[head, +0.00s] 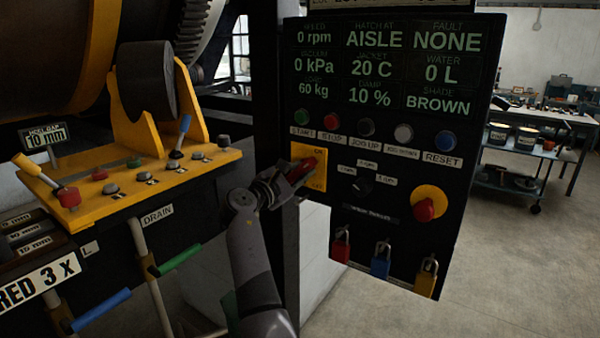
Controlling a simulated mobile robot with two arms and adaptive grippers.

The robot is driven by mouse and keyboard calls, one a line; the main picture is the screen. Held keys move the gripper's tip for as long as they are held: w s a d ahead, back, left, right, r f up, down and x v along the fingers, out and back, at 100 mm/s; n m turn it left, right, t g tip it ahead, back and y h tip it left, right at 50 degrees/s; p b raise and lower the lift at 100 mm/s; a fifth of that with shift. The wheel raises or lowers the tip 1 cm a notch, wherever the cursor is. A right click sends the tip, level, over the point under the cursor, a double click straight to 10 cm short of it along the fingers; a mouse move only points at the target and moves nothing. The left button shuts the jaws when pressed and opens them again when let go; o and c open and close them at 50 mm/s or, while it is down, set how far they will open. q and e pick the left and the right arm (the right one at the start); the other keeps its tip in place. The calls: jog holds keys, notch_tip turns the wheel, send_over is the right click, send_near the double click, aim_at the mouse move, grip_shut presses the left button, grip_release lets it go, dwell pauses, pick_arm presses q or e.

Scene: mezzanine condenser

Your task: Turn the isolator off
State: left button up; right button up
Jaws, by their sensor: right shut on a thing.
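The isolator (316,182) is a yellow plate with a red rotary handle (306,168) on the left side of the black control panel. ON is marked at the plate's upper right and OFF at its lower right. The red handle lies tilted, its right end higher. My right gripper (297,174) is shut on the handle from the left and hides part of it. My left gripper is not in view.
The panel (400,180) carries a row of push buttons, a black selector (362,186) and a red emergency stop (425,209). Red, blue and yellow padlocks (381,260) hang below. A yellow lever console (130,180) stands at left. Open floor lies at right.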

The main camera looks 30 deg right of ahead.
grip_shut()
jog(key=shift+f, duration=0.1)
jog(key=shift+f+m+b, duration=0.15)
jog(key=shift+m+b, duration=1.05)
jog(key=shift+b, duration=0.05)
jog(key=m+b, duration=0.5)
jog(key=m, duration=0.1)
jog(key=m+b, duration=0.4)
jog(key=shift+m, duration=0.4)
jog(key=m+b, duration=0.2)
jog(key=m, duration=0.2)
jog(key=shift+m+b, duration=0.3)
jog(key=shift+b, duration=0.05)
